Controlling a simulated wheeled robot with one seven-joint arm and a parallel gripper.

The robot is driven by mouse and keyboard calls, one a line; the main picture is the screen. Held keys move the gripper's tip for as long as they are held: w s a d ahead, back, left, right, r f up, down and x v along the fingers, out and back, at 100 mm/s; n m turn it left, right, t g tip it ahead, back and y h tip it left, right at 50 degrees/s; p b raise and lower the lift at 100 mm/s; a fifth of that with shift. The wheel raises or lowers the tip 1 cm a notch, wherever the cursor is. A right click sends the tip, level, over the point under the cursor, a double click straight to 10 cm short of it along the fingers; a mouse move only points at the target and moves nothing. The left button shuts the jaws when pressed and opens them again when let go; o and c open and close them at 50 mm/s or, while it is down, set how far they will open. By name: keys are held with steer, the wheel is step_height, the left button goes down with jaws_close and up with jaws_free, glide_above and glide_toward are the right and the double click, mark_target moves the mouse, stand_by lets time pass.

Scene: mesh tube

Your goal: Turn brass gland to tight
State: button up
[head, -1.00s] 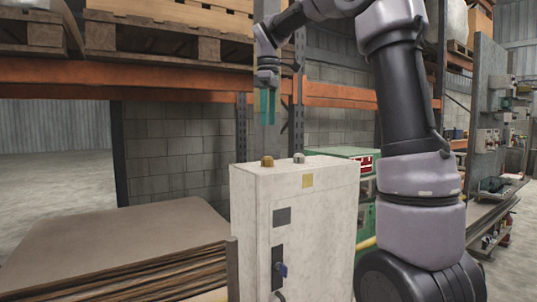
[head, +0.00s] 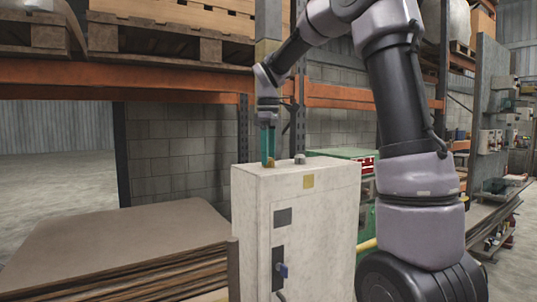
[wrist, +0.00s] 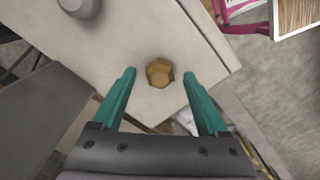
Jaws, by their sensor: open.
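The brass gland (wrist: 160,72) is a hexagonal, brass-coloured fitting on the top of the off-white cabinet (head: 312,206). In the head view the gland (head: 267,164) is mostly hidden behind the fingers. My gripper (head: 268,150) points down over it with teal fingers. In the wrist view my gripper (wrist: 161,84) is open, with one finger on each side of the gland and a clear gap to both. I cannot tell how tight the gland is.
A grey fitting (head: 300,158) stands on the cabinet top, to the right of the gland. Stacked brown sheets (head: 130,245) lie left of the cabinet. A green case (head: 345,154) is behind it, and an orange rack beam (head: 180,91) runs behind the arm.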

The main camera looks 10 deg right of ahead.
jaws_close()
steer(key=m, duration=0.5)
steer(key=shift+m, duration=0.3)
steer(key=m, duration=1.1)
steer(key=shift+r+m, duration=0.1)
steer(key=shift+m, duration=0.3)
steer(key=m, duration=0.5)
steer(key=shift+m, duration=0.3)
